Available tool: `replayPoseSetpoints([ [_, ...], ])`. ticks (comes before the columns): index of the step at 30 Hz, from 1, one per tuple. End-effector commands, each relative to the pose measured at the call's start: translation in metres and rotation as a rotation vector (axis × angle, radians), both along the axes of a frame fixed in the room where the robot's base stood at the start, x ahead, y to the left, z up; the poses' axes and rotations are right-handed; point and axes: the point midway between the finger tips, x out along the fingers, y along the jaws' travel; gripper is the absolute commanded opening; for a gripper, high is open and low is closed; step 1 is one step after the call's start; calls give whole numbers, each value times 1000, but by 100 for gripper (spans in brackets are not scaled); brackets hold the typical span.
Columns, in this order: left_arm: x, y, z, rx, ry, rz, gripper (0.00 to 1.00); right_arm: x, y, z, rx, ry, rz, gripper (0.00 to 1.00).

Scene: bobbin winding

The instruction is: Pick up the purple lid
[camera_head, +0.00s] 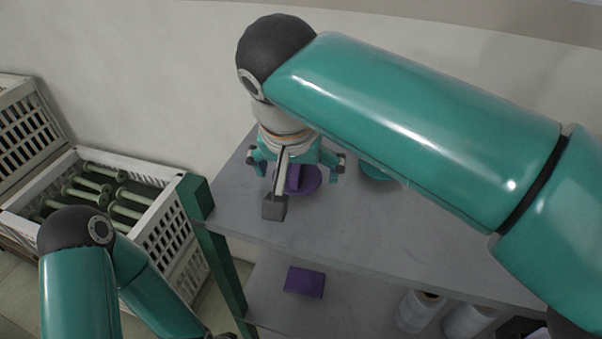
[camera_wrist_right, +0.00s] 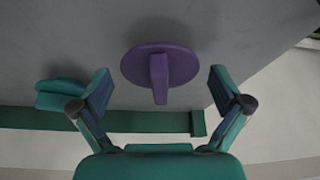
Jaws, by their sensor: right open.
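The purple lid (camera_head: 313,181) is a flat disc with a raised bar handle, lying on the grey table top. It also shows in the right wrist view (camera_wrist_right: 134,65), with its handle pointing towards my gripper. My right gripper (camera_head: 297,168) is above the lid, its fingers spread wide. In the right wrist view the right gripper (camera_wrist_right: 160,88) is open and empty, with one finger on each side of the lid's handle and clear of it. In the head view my gripper partly hides the lid. My left arm shows at the lower left, but its gripper is out of view.
A teal object (camera_head: 376,171) lies on the table beside the lid, also in the right wrist view (camera_wrist_right: 60,97). A purple block (camera_head: 304,282) and white spools (camera_head: 420,309) are on the lower shelf. A white crate (camera_head: 172,222) holds several green bobbins. The table's right part looks clear.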

Motion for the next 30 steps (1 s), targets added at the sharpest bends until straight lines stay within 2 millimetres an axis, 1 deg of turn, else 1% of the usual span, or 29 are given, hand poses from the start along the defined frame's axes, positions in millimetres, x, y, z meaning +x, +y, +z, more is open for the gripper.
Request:
replayPoseSetpoints([
  [4,0,0,0,0,0,0,67,0,0,0,0,0,0,100],
  [5,0,0,0,0,0,0,67,0,0,0,0,0,0,97],
  [9,0,0,0,0,0,0,67,0,0,0,0,0,1,73],
  [12,0,0,0,0,0,0,67,0,0,0,0,0,1,60],
  [23,0,0,1,0,0,0,67,0,0,2,0,0,1,59],
  [26,0,0,5,0,0,0,67,0,0,5,0,0,0,59],
  [30,0,0,13,0,0,0,67,0,0,15,0,0,0,59],
])
